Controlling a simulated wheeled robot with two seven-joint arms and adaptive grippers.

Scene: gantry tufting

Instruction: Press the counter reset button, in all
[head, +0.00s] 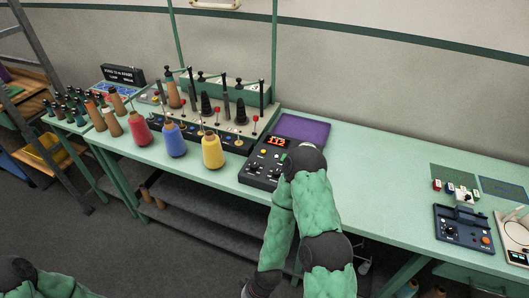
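A black control box (262,168) with knobs and buttons stands on the green bench, just left of my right arm's raised joint. A small lit red display (277,141) sits at its back. The reset button cannot be singled out at this size. My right arm, in a green sleeve, rises from the bottom, bends at a dark joint that overlaps the box's right side, and runs back down to a dark end at the bottom edge. No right gripper fingers can be made out. Only a bit of my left arm shows at the bottom left; its gripper is outside the view.
Red (139,129), blue (174,140) and yellow (212,152) yarn cones stand left of the box, before a rack of spindles (222,112). A purple mat (302,129) lies behind the box. A dark blue device (463,228) stands at right. The bench between is clear.

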